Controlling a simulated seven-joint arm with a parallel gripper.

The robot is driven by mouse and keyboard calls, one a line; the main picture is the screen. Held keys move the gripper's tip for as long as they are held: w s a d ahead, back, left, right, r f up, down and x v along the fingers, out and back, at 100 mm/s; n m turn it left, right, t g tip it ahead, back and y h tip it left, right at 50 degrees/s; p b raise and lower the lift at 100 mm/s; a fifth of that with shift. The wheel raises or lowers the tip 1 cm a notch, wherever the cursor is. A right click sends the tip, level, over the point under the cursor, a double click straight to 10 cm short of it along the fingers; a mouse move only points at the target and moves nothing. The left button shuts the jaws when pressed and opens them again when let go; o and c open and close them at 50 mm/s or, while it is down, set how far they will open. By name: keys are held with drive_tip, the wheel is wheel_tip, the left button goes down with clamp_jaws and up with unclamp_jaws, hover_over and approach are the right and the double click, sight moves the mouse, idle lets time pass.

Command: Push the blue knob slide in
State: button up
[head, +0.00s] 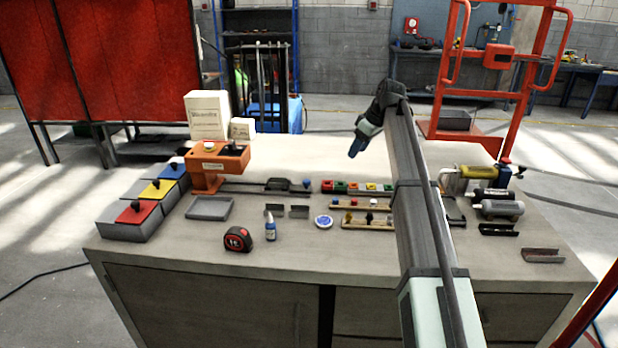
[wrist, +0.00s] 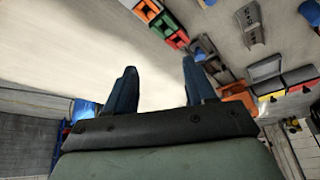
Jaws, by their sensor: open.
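The blue knob (head: 306,184) sits at the right end of a dark slide block (head: 278,184) on a thin rail, in the middle of the bench in the head view. The slide stands just left of a row of coloured blocks. In the wrist view, a small blue spot (wrist: 199,57) beside a grey part may be this knob; it is partly behind a finger. My gripper (head: 357,148) is above the bench's far part, right of and beyond the knob and apart from it. In the wrist view, my gripper (wrist: 159,82) has its fingers wide apart with nothing between them.
The coloured block row (head: 357,187) and peg strips lie right of the slide. An orange fixture (head: 217,165) and lidded boxes (head: 133,212) stand left. The bench's far middle is clear.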

sight(306, 180)
drive_tip(key=a+r+n+g, duration=0.1)
drive_tip(key=a+n+g, duration=0.1)
drive_tip(key=a+n, duration=0.65)
drive_tip(key=a+f, duration=0.2)
drive_tip(key=f, duration=0.2)
drive_tip(key=a+f+m, duration=0.1)
drive_tip(key=a+f, duration=0.2)
drive_tip(key=f, duration=0.1)
drive_tip(key=a+f+m, duration=0.1)
drive_tip(key=a+f, duration=0.1)
drive_tip(key=f, duration=0.2)
drive_tip(key=shift+a+f, duration=0.2)
drive_tip(key=shift+f, duration=0.15)
clamp_jaws()
